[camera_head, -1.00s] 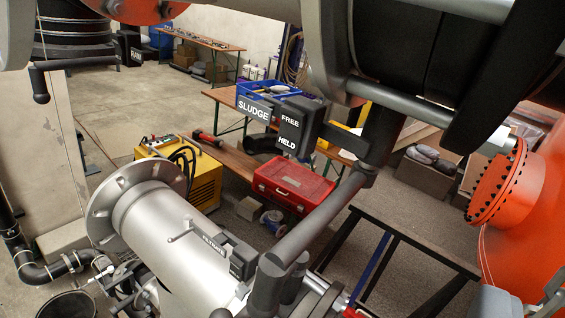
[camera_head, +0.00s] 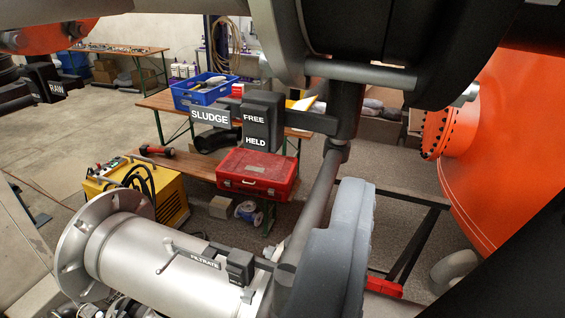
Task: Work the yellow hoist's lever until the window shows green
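I cannot make out the yellow hoist, its lever or a green window in this view. A thick grey piece with a ribbed edge (camera_head: 335,255) stands in the lower middle. It looks like part of my gripper, but no pair of fingertips shows, so I cannot tell whether it is open or shut. It covers part of a grey bar behind it. I see nothing held.
A black block marked FREE and HELD (camera_head: 262,122) sits beside a SLUDGE label (camera_head: 209,117). Below is a flanged silver pipe (camera_head: 145,252) with a FILTRATE label (camera_head: 204,260). A red toolbox (camera_head: 257,171), yellow machine (camera_head: 170,200) and orange vessel (camera_head: 510,150) stand beyond.

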